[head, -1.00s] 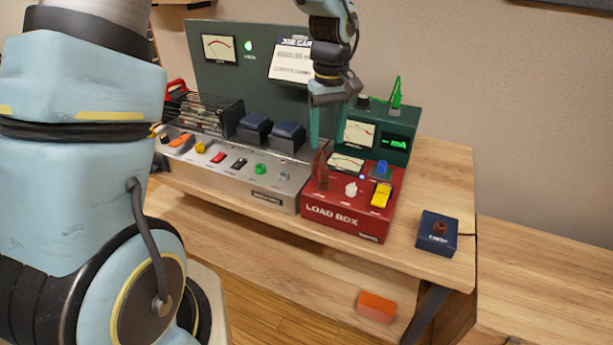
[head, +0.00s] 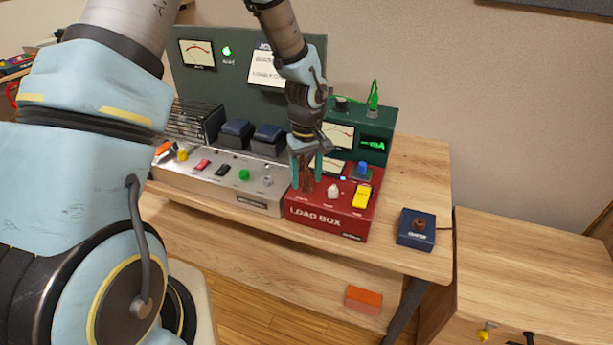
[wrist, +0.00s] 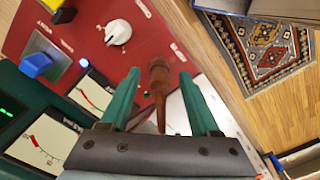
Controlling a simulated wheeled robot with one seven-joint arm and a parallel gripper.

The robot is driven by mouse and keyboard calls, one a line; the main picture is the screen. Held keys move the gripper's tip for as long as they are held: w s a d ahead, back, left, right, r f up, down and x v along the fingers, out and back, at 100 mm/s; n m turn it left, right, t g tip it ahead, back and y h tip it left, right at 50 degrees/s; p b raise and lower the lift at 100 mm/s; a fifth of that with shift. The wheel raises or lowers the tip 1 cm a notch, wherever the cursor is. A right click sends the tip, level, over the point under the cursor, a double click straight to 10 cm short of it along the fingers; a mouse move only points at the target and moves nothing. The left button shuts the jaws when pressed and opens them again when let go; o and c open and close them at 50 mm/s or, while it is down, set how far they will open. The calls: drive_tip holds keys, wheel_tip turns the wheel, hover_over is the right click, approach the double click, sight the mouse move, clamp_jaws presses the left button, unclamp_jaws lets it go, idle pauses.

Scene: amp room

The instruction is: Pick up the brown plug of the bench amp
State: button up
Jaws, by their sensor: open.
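The brown plug (head: 307,183) stands upright at the left part of the red load box (head: 325,217). My gripper (head: 306,180) is open and points down over it, with one teal finger on each side. In the wrist view, the plug (wrist: 159,85) shows between the two open fingers of my gripper (wrist: 158,78). A gap is visible on both sides, so the fingers do not appear to touch it. The plug's lower end is hard to make out in the head view.
A white knob (head: 333,191) and a yellow switch (head: 362,196) sit right of the plug. The green meter box (head: 372,149) stands behind. The silver amp panel (head: 220,178) adjoins on the left. A navy box (head: 416,240) with a brown knob sits on the right of the bench.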

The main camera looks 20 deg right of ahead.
clamp_jaws()
idle(0.5)
